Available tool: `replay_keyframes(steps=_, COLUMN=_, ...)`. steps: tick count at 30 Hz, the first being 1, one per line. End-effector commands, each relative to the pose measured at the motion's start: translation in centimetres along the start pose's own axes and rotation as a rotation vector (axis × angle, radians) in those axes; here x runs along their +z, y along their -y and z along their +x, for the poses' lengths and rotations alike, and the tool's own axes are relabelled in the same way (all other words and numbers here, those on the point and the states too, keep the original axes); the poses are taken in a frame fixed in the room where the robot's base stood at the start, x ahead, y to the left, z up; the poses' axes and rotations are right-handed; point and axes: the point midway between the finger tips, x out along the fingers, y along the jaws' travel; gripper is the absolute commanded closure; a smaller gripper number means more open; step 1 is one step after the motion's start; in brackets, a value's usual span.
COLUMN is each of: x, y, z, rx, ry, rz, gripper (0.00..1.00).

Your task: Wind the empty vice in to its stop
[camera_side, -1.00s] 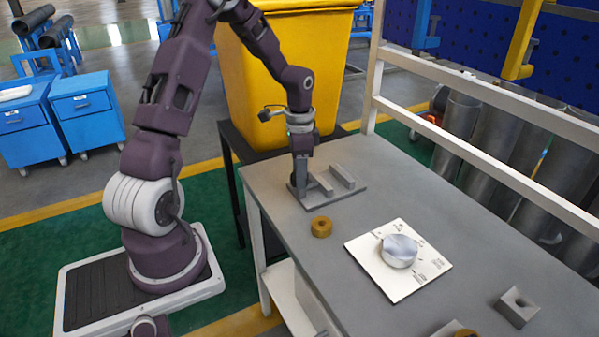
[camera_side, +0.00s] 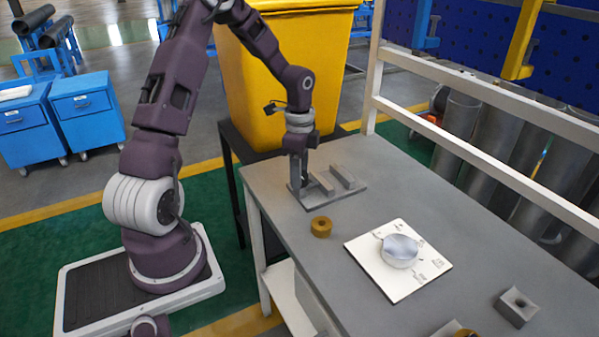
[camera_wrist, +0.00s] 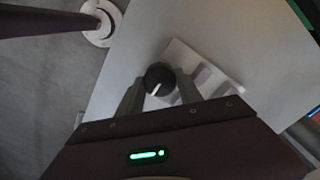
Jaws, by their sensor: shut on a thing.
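The grey vice (camera_side: 345,190) sits at the far left corner of the bench, two upright jaw blocks on a flat base plate. A gap shows between the blocks, with nothing in it. In the wrist view its pale base (camera_wrist: 222,82) and blocks lie right of a round black knob (camera_wrist: 158,76) with a white pointer line. My gripper (camera_side: 298,182) points down at the vice's left end. In the wrist view my gripper (camera_wrist: 159,90) has a finger on each side of the knob and is shut on it. The side view mostly hides the knob behind the fingers.
A brown ring (camera_side: 321,227) lies on the bench just in front of the vice. A white plate with a silver dial (camera_side: 399,251) lies further right. A grey block with a hole (camera_side: 517,307) is near the front right. Open bench (camera_side: 410,185) lies right of the vice.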

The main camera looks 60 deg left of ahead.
Motion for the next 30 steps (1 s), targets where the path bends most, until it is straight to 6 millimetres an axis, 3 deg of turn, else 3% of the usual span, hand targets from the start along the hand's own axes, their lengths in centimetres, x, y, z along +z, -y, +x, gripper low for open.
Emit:
replay_keyframes(steps=8, x=0.0, y=0.1, z=-0.1, rx=-0.003, ry=0.000, rz=-0.001, gripper=0.98)
replay_keyframes(steps=9, x=0.0, y=0.1, z=-0.1, rx=-0.003, ry=0.000, rz=-0.001, gripper=0.50)
replay_keyframes(steps=12, x=0.0, y=0.1, z=-0.1, rx=-0.002, ry=0.000, rz=-0.001, gripper=0.36)
replay_keyframes(steps=21, x=0.0, y=0.1, z=-0.3, rx=-0.003, ry=0.000, rz=-0.002, gripper=0.36)
replay_keyframes(steps=30, x=0.0, y=0.1, z=-6.0, rx=-0.005, ry=-0.001, rz=-0.003, gripper=0.36)
